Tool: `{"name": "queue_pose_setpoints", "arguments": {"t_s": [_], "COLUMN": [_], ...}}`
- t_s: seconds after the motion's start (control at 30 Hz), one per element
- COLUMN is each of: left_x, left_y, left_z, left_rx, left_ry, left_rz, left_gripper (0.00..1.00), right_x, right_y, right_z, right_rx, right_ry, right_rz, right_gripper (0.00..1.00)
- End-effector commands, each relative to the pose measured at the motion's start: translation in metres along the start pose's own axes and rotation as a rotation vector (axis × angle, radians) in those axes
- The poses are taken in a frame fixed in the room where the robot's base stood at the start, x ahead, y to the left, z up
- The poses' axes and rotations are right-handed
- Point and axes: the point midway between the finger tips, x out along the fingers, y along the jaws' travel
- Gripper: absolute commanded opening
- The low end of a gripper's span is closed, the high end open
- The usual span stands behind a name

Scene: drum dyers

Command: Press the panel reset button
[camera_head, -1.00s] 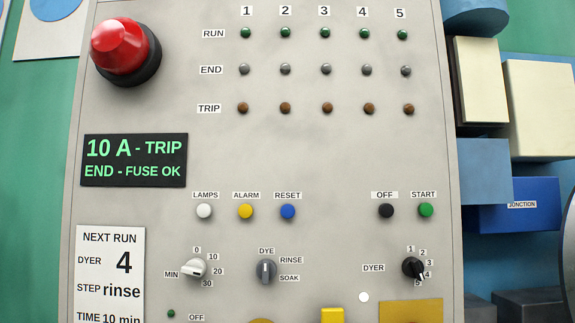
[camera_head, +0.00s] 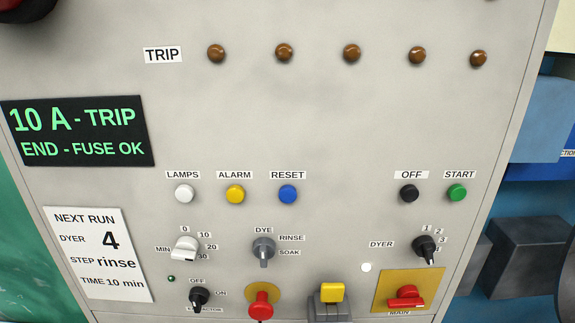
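The blue RESET button (camera_head: 288,194) sits on the grey control panel (camera_head: 330,125), under its RESET label, in the middle of the head view. A yellow ALARM button (camera_head: 235,194) and a white LAMPS button (camera_head: 184,194) are to its left. A black OFF button (camera_head: 409,193) and a green START button (camera_head: 457,193) are to its right. Neither of my grippers shows in the head view, and nothing covers the RESET button.
Knobs stand out below the buttons: a white timer knob (camera_head: 185,248), a grey DYE knob (camera_head: 263,251) and a black DYER knob (camera_head: 424,247). Lower are a red knob (camera_head: 262,302), a yellow-topped part (camera_head: 332,292) and a red MAIN switch (camera_head: 405,297). A dark display (camera_head: 78,132) reads "10 A - TRIP".

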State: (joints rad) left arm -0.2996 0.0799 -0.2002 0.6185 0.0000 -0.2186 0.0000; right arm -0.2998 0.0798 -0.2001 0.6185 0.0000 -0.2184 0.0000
Motion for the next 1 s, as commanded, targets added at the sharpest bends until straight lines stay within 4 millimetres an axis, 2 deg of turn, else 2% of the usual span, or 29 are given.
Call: {"name": "queue_pose_setpoints", "arguments": {"t_s": [0.17,0.6,1.0], "left_x": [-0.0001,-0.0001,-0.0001], "left_y": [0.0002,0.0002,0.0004], "left_z": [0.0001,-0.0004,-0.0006], "left_rx": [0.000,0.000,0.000], "left_ry": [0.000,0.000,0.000], "left_rz": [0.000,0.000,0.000], "left_gripper": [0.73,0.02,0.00], "right_x": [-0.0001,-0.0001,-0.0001], "right_y": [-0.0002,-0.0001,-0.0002], "right_z": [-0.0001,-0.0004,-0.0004], "right_rx": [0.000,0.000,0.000], "right_ry": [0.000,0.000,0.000], "right_rz": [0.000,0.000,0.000], "right_gripper": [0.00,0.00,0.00]}}
